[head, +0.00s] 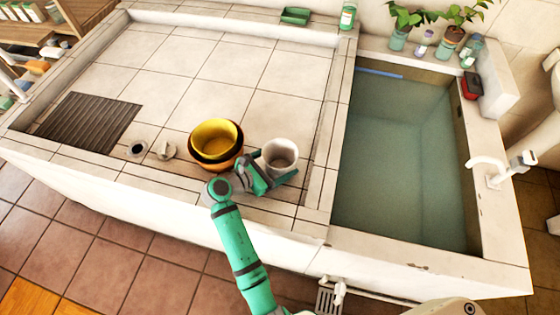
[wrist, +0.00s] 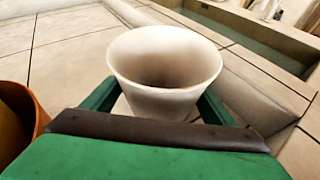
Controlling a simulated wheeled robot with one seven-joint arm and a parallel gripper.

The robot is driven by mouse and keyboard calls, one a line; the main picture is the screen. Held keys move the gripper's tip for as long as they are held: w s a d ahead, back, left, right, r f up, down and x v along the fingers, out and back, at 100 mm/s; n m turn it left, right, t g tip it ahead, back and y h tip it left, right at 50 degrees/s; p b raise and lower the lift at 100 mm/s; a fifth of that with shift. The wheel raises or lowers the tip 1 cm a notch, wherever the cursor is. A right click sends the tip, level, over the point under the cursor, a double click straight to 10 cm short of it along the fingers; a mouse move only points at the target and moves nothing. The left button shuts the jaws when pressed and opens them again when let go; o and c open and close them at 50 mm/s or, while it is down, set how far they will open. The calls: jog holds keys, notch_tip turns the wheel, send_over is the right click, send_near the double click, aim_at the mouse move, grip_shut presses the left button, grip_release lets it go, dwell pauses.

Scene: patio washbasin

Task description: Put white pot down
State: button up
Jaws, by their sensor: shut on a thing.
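The white pot (head: 281,156) is upright at the front right of the tiled counter, close to the raised ledge beside the basin. In the wrist view the white pot (wrist: 165,75) stands between the two green fingers, its open mouth upward. My gripper (head: 272,178) is shut on it, reaching in from the front. In the wrist view the gripper (wrist: 160,110) hides the pot's lower part. I cannot tell whether its base touches the tiles.
A yellow pot (head: 214,136) sits in a brown-orange pot (head: 222,164) just left of my gripper; an orange rim (wrist: 38,110) shows close by in the wrist view. The water-filled basin (head: 400,160) lies to the right. The tiles (head: 200,70) behind are clear.

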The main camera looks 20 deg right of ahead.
jog(key=shift+f, duration=0.15)
jog(key=o, duration=1.2)
jog(key=shift+c, duration=0.2)
jog(key=shift+a+r, duration=0.1)
jog(key=shift+r, duration=0.1)
jog(key=v, duration=1.1)
jog(key=shift+s+a, duration=0.15)
jog(key=shift+a, duration=0.15)
jog(key=shift+r, duration=0.15)
